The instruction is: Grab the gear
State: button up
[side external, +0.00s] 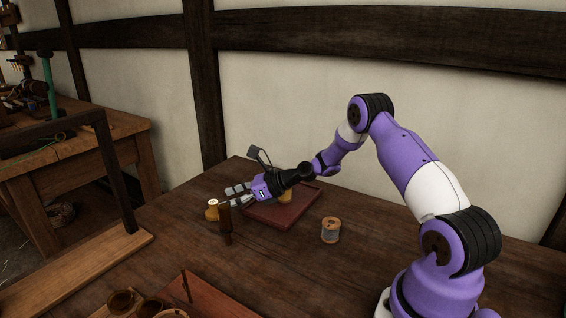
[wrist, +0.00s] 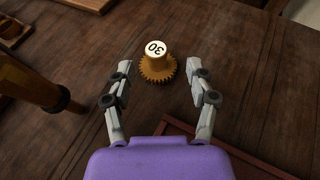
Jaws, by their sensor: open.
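The gear (wrist: 157,68) is brass-coloured, with a toothed rim and a raised hub topped by a white disc marked 30. In the wrist view it stands on the dark wooden table just ahead of my gripper (wrist: 161,80), close to the line between the fingertips. My gripper is open and empty, with one finger on each side of the gear's near area and no contact visible. In the side view the gear (side external: 212,210) sits at the left of my gripper (side external: 234,194), partly hidden by a brown wooden tool.
The brown wooden tool (side external: 225,222) stands close to the gear; it also shows at the left of the wrist view (wrist: 38,82). A red tray (side external: 290,216) lies under my gripper. A spool (side external: 330,230) stands to its right. Bowls (side external: 122,302) sit at the front.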

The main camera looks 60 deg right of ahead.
aim_at(216, 202)
jog(key=x, duration=0.5)
jog(key=shift+s+a, duration=0.1)
jog(key=shift+a, duration=0.15)
grip_shut()
jog(key=shift+r, duration=0.15)
